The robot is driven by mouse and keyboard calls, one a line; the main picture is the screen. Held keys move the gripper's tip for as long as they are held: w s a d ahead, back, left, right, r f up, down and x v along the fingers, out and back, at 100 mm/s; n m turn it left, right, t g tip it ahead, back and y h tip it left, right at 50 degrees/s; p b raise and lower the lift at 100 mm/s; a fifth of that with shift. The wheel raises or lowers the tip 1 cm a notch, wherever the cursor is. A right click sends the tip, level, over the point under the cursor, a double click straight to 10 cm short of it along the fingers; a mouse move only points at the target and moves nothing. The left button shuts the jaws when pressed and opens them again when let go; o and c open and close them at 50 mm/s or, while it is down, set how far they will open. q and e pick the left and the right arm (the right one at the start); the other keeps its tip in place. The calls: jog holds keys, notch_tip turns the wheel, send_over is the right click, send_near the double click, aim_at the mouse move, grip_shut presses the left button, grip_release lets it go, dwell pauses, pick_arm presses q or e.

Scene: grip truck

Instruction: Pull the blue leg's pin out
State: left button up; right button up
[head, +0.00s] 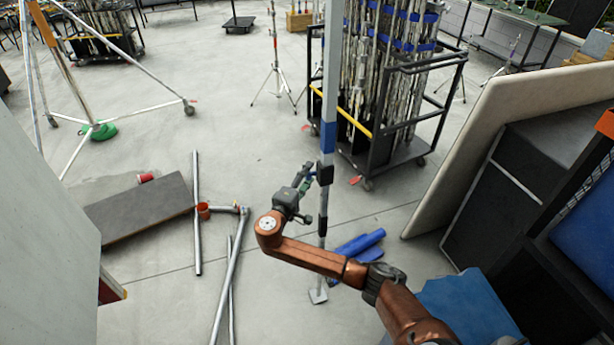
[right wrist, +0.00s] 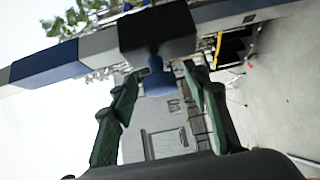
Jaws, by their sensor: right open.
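The blue leg is an upright grey pole with a blue band (head: 328,137) and a black collar (head: 324,174), standing in the middle of the head view. In the right wrist view its blue band (right wrist: 48,63) and black collar (right wrist: 157,32) cross the top. The pin (right wrist: 158,82) has a blue knob sticking out of the collar towards my gripper. My right gripper (head: 309,195) is open beside the leg. In the right wrist view its green fingers stand on either side of the knob; contact is unclear. My left gripper is out of view.
A black cart (head: 395,150) with many poles stands behind the leg. Metal pipes (head: 197,225) and a dark board (head: 135,208) lie on the floor at left. Blue rolls (head: 358,246) lie near the leg's foot. A pale panel (head: 480,140) leans at right.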

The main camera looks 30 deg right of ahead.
jog(key=shift+w, duration=0.1)
jog(key=shift+c, duration=0.6)
grip_shut()
